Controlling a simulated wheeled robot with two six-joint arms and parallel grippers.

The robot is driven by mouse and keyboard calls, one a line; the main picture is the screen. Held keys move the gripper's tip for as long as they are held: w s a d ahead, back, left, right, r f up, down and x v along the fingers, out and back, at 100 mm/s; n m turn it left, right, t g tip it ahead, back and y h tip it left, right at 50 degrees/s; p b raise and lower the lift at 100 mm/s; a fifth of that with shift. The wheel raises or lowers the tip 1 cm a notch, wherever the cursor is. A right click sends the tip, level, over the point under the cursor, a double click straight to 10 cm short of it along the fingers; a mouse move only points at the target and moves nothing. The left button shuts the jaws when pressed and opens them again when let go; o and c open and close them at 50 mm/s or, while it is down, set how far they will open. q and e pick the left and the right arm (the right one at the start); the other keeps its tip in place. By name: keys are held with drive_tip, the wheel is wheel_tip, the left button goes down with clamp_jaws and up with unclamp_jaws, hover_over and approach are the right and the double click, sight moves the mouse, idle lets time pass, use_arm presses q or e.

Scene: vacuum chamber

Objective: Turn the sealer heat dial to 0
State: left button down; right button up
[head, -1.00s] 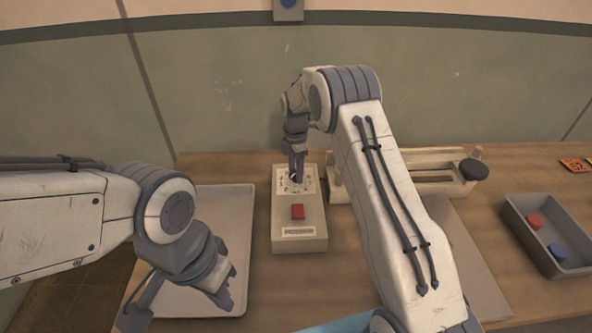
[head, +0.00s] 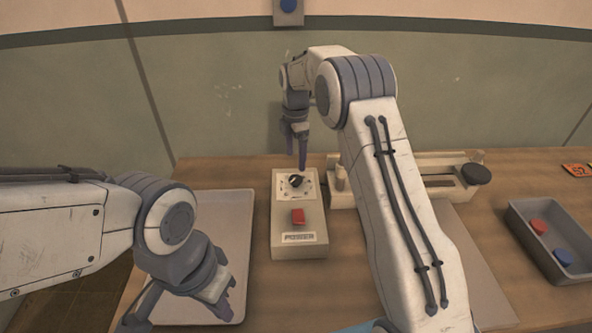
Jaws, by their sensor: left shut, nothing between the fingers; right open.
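The control box (head: 285,240) stands on the table, with a black heat dial (head: 296,181) on a white scale plate at its far end. The numbers and the dial's exact setting are too small to read. A red switch (head: 298,216) sits nearer me, above a POWER label. My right gripper (head: 296,160) is open and empty, pointing down just above and behind the dial, apart from it. My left gripper (head: 222,305) is shut and empty, over the near right part of the grey tray (head: 225,215).
The sealer (head: 435,182) with a dark round knob stands right of the box, partly behind my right arm. A grey bin (head: 560,265) holds a red and a blue piece at the right. An orange tag (head: 577,169) lies far right. A blue button (head: 288,5) is on the wall.

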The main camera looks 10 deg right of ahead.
drive_tip(key=shift+r, duration=1.45)
